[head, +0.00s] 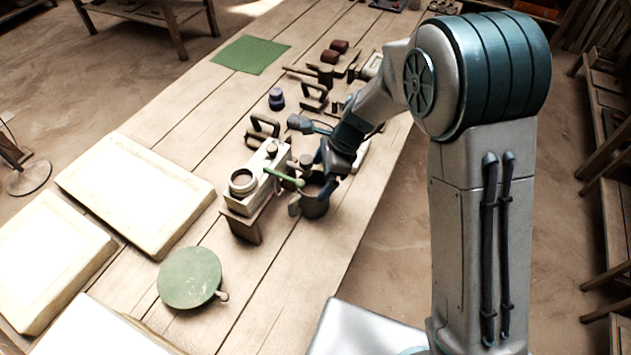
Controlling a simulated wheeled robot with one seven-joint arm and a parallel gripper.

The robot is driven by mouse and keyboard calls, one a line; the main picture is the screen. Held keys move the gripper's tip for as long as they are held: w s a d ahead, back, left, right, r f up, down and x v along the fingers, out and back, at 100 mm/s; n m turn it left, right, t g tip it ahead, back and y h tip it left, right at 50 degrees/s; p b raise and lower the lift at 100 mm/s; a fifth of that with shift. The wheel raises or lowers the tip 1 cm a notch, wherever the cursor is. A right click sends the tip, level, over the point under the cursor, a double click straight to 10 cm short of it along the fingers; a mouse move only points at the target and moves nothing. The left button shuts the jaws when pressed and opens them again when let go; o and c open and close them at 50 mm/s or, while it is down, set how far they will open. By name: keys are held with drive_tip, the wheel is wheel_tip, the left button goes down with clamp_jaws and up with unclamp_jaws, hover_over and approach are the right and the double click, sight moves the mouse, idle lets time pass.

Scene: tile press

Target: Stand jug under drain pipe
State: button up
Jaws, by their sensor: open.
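The dark grey jug (315,208) stands on the wooden table, right of a small white machine (265,172) on a brown block. A green pipe (281,177) sticks out of the machine toward the right and slopes slightly down. Its tip is close to the jug's upper left rim; I cannot tell whether it is over the jug's mouth. My gripper (324,179) is open at the jug's upper right side. The arm and fingers hide part of the jug's rim, and I cannot tell whether the fingers touch it.
Behind the machine are a dark-handled tool (263,128), a dark blue pot (277,98) and several other tools. A green round disc (189,277) and pale slabs (135,192) lie to the left. A green mat (250,54) lies at the back. Bare planks lie in front of the jug.

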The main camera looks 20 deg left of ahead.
drive_tip(key=v, duration=0.8)
drive_tip(key=s+d+r+n+t+h, duration=0.1)
drive_tip(key=s+d+r+n, duration=0.2)
drive_tip(key=d, duration=0.6)
drive_tip(key=s+d+r+n+t, duration=0.1)
drive_tip(key=d+r+n+t, duration=0.15)
drive_tip(key=d+r, duration=0.45)
drive_tip(key=s+d+n+t+h, duration=0.1)
drive_tip(key=s+d+n+h, duration=0.2)
drive_tip(key=s+d+n, duration=0.4)
drive_tip(key=shift+s+d+r, duration=0.3)
drive_tip(key=shift+s+d, duration=1.3)
drive_tip(key=shift+d, duration=2.25)
drive_tip(key=shift+t, duration=0.25)
